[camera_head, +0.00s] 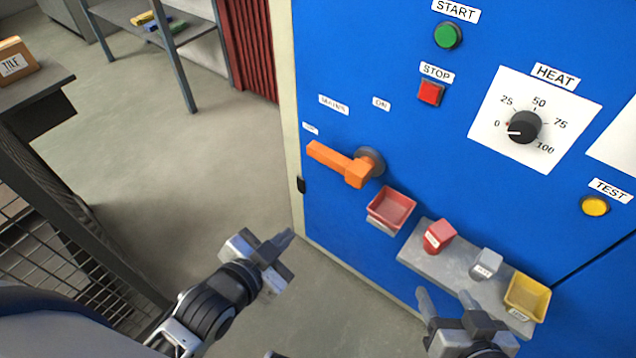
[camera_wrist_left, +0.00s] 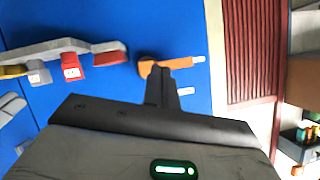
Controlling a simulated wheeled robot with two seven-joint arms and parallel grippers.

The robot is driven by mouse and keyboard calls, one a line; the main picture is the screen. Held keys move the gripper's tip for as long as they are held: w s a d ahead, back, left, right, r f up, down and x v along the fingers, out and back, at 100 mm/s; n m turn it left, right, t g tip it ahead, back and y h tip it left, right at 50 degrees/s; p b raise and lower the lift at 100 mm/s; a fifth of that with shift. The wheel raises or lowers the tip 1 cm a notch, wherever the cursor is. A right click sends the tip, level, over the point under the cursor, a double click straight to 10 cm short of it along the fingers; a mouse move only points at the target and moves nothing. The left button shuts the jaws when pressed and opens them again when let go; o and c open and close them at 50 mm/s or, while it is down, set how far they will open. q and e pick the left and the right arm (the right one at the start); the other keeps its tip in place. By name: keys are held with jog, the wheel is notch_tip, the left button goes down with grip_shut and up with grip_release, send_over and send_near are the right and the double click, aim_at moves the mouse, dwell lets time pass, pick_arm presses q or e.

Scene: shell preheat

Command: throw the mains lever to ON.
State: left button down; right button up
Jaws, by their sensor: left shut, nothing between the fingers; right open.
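The orange mains lever (camera_head: 340,163) sits on a dark round hub on the blue panel in the head view. Its handle points left, toward the small label at the panel's left edge; the ON label (camera_head: 381,104) is above the hub. My left gripper (camera_head: 286,240) is shut and empty, below and left of the lever, apart from it. In the left wrist view the lever (camera_wrist_left: 185,59) appears just beyond the shut fingertips (camera_wrist_left: 160,72), which partly cover it. My right gripper (camera_head: 445,298) is open and empty, in front of the grey shelf.
A red tray (camera_head: 392,207) is mounted just below the lever. The grey shelf (camera_head: 440,262) holds a red block (camera_head: 438,236), a grey block (camera_head: 486,263) and a yellow bin (camera_head: 527,296). START (camera_head: 447,36) and STOP (camera_head: 430,93) buttons and a heat knob (camera_head: 524,128) are higher up.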

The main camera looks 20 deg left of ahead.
aim_at(337, 162)
pick_arm(q)
jog(key=w+a+f+m+t+h+b, duration=0.1)
jog(key=w+f+m+b, duration=0.4)
jog(key=m+b, duration=0.5)
jog(key=w+a+f+m+t+h+b, duration=0.1)
jog(key=w+f+m+t+h+b, duration=0.2)
jog(key=m+b, duration=0.7)
notch_tip(337, 162, down, 3)
jog(key=w+m+t, duration=0.2)
jog(key=m, duration=1.1)
jog(key=shift+w+a+t+h+b, duration=0.3)
jog(key=shift+w+a+t+h, duration=0.05)
jog(key=shift+a+t+h, duration=0.05)
pick_arm(e)
jog(key=w+a+f+t+y, duration=0.1)
jog(key=a+f+y, duration=0.3)
jog(key=f, duration=0.5)
jog(key=shift+w+a+t, duration=0.25)
jog(key=shift+a+t, duration=0.45)
jog(key=shift+a, duration=0.1)
pick_arm(q)
jog(key=shift+r, duration=0.1)
